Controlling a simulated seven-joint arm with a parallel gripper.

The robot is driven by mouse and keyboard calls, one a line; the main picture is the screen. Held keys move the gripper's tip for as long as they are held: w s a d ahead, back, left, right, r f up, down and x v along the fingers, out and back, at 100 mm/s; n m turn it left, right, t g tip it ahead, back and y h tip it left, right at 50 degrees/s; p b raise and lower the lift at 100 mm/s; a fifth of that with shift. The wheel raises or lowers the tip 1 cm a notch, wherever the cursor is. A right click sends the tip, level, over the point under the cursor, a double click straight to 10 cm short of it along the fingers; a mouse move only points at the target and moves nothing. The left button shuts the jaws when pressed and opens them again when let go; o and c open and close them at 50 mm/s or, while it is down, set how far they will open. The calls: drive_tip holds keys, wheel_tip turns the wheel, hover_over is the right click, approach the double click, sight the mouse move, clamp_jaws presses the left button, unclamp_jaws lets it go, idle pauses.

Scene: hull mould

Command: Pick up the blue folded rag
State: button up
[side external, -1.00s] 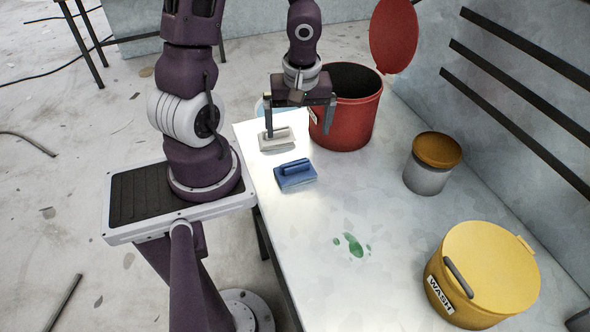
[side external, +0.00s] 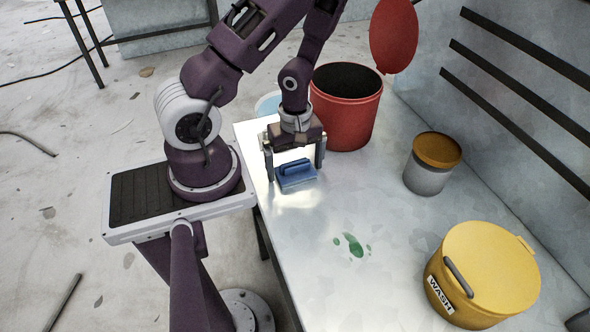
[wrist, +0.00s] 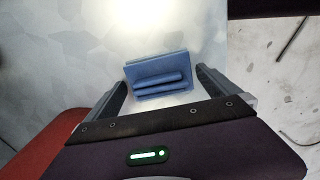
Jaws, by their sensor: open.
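The blue folded rag (side external: 296,174) lies on the pale bench near its left edge. In the wrist view the blue rag (wrist: 158,77) lies ahead of the jaws, roughly between the lines of the two fingers. My gripper (side external: 294,172) is open and empty, with its fingers on either side of the rag as seen from the side. It also shows in the wrist view (wrist: 160,80). I cannot tell how far the fingertips are above the bench.
A red bin (side external: 345,112) with its red lid (side external: 394,36) raised stands behind the gripper. A grey pot with an orange lid (side external: 437,149) and a yellow WASH bucket (side external: 484,270) stand to the right. Green spots (side external: 353,245) mark the clear bench in front.

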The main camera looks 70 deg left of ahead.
sight(295, 162)
drive_tip(key=c, duration=1.3)
drive_tip(key=shift+d+r, duration=0.1)
drive_tip(key=shift+r, duration=0.35)
drive_tip(key=shift+c, duration=0.2)
drive_tip(key=r, duration=0.8)
drive_tip(key=shift+a, duration=0.2)
drive_tip(key=shift+r, duration=0.55)
